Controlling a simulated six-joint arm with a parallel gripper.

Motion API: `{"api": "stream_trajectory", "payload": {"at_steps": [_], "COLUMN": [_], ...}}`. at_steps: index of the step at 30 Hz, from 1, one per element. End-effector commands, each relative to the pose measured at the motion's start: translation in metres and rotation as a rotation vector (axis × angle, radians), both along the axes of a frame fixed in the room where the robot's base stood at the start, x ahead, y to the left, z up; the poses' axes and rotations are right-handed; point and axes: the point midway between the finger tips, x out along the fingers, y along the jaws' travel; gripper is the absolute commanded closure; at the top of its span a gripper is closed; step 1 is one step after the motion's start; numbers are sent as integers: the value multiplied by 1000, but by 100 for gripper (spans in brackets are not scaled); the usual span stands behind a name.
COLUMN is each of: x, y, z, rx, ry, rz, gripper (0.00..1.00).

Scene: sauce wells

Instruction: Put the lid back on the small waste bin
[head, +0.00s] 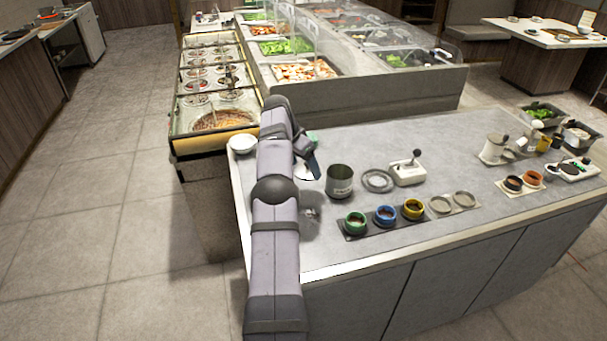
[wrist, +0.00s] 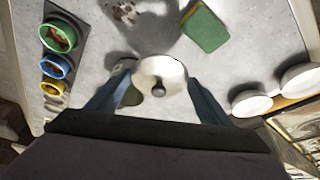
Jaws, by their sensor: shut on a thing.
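The small waste bin (head: 339,183) is a grey metal cylinder with a dark open top and writing on its side. It stands upright on the counter, just right of my gripper in the head view. My gripper (head: 308,170) is shut on the lid, a pale round disc with a dark knob, held between the fingers in the wrist view (wrist: 165,69). In the head view, the gripper partly hides the lid (head: 302,175). The lid is apart from the bin, to its left. In the wrist view a grey edge shows left of the lid; I cannot tell whether it is the bin.
Green, blue and yellow cups (head: 385,216) are in front. A green sponge (wrist: 205,28), white bowls (wrist: 250,103) and dark crumbs (wrist: 125,12) also lie around. Bare counter (head: 330,245) shows in front.

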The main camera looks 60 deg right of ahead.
Motion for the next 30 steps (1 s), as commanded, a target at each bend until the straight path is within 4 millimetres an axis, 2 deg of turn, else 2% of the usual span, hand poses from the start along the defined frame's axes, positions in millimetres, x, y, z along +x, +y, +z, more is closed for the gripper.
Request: {"api": "stream_trajectory", "payload": {"at_steps": [7,11,17,22,30], "x": [-2,-11,-36,-65,-101], "y": [-1,-5,-17,-29,-35], "z": [8,16,40,63,82], "rx": [0,0,-1,0,2], "ry": [0,0,0,0,1], "rz": [-2,-17,-60,-106,-163], "gripper": [49,49,49,49,49]}}
